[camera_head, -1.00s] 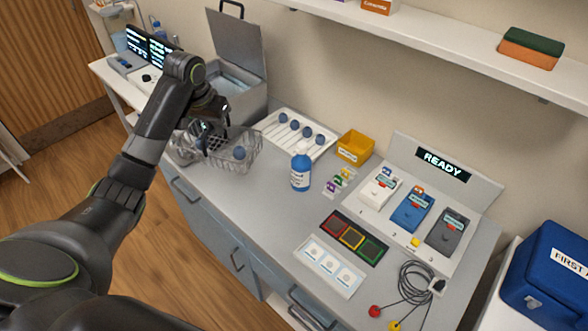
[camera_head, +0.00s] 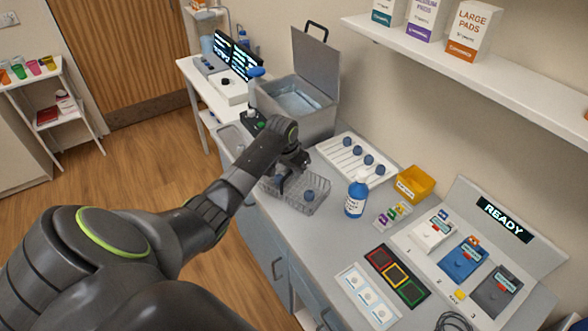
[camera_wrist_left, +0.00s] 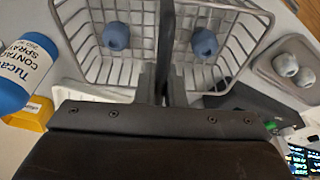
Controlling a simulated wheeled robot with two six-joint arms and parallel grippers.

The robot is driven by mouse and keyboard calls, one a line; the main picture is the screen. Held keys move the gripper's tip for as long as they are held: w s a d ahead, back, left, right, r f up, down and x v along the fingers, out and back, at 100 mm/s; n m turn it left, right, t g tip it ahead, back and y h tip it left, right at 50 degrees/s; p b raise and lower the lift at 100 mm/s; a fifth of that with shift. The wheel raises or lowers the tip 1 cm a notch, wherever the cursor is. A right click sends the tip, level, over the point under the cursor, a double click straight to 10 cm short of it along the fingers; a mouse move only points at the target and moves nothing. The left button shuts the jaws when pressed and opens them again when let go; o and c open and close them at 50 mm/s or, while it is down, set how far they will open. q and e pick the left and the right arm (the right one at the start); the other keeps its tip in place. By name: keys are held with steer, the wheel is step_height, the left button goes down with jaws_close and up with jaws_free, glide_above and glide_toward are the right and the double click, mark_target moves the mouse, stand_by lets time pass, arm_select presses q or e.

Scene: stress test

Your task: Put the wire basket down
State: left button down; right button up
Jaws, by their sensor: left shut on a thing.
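The grey wire basket (camera_head: 298,204) is at the near-left part of the counter, left of the blue bottle. A blue-grey round piece (camera_head: 309,195) lies in it; the left wrist view shows two such pieces (camera_wrist_left: 116,36) in the basket (camera_wrist_left: 88,62), one either side of my fingers. My left gripper (camera_head: 283,181) reaches down into the basket's middle. Its fingers (camera_wrist_left: 165,85) are shut on a central upright part of the basket, mostly hidden by them. The basket looks level, at or just above the counter; I cannot tell whether its bottom touches. My right gripper is not in view.
A white rack (camera_head: 342,158) with several blue knobs stands behind the basket. The blue bottle (camera_head: 356,197) and yellow bin (camera_head: 413,184) stand to the right. An open grey metal box (camera_head: 300,100) is behind. The coloured pads (camera_head: 397,275) lie farther right.

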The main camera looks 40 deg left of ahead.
arm_select(q)
steer(key=shift+f, duration=0.15)
steer(key=c, duration=1.5)
jaws_free()
steer(key=shift+c, duration=0.2)
steer(key=b+v, duration=0.1)
steer(key=v, duration=1)
steer(key=shift+s+r+b, duration=0.1)
steer(key=shift+r+b, duration=0.2)
steer(key=shift+s+r, duration=0.1)
steer(key=shift+r, duration=0.25)
